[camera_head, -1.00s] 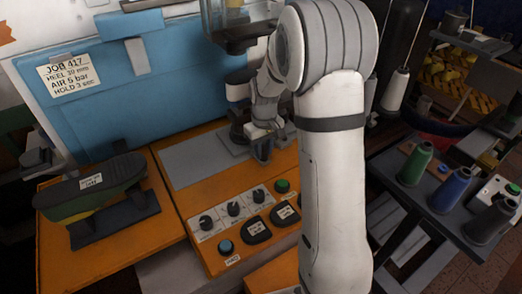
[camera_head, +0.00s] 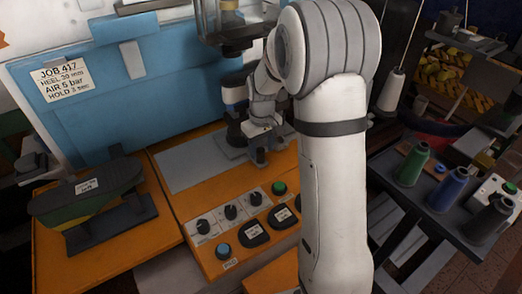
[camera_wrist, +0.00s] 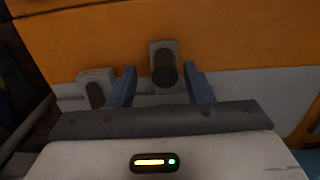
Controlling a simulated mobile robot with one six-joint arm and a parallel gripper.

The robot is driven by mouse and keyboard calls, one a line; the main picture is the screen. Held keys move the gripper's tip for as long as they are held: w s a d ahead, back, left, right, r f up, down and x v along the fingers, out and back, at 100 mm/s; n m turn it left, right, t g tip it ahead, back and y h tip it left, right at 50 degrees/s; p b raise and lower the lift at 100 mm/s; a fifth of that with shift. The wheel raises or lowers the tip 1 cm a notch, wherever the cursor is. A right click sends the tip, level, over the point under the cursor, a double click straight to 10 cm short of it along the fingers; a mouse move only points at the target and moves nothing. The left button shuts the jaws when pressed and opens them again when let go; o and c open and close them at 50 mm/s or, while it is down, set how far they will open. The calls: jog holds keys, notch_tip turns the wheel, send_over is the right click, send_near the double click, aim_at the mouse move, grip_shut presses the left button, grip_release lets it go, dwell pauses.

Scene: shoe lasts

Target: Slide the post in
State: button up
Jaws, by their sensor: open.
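My gripper (camera_head: 260,158) is low over the grey plate of the orange machine bench. In the wrist view my gripper (camera_wrist: 159,69) shows two blue fingers standing apart, with nothing clamped. A short dark rounded piece, perhaps the post (camera_wrist: 164,70), shows between the fingertips against a grey block (camera_wrist: 161,46), with a visible gap on each side. I cannot tell how deep it sits. A second grey block with a dark round end (camera_wrist: 95,88) is to its left. In the head view my arm hides much of this spot.
A shoe last (camera_head: 85,194) lies on a dark stand at the left. The control panel (camera_head: 228,222) with knobs and buttons is in front of the plate. A blue panel (camera_head: 100,100) rises behind. Thread cones (camera_head: 450,185) stand on the right table.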

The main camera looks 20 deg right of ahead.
notch_tip(320, 180, up, 6)
jog(key=shift+f, duration=0.2)
jog(key=shift+r, duration=0.35)
jog(key=shift+s+r, duration=0.1)
jog(key=shift+r, duration=0.05)
jog(key=s+a+r+m+t, duration=0.1)
jog(key=s+r, duration=0.1)
jog(key=s, duration=1)
jog(key=s+r+m+t, duration=0.1)
jog(key=s+r+m, duration=0.1)
jog(key=s, duration=1)
jog(key=shift+s+a+r+m+t, duration=0.25)
jog(key=shift+a+r+m+t, duration=0.1)
jog(key=shift+r, duration=0.15)
dwell(0.4)
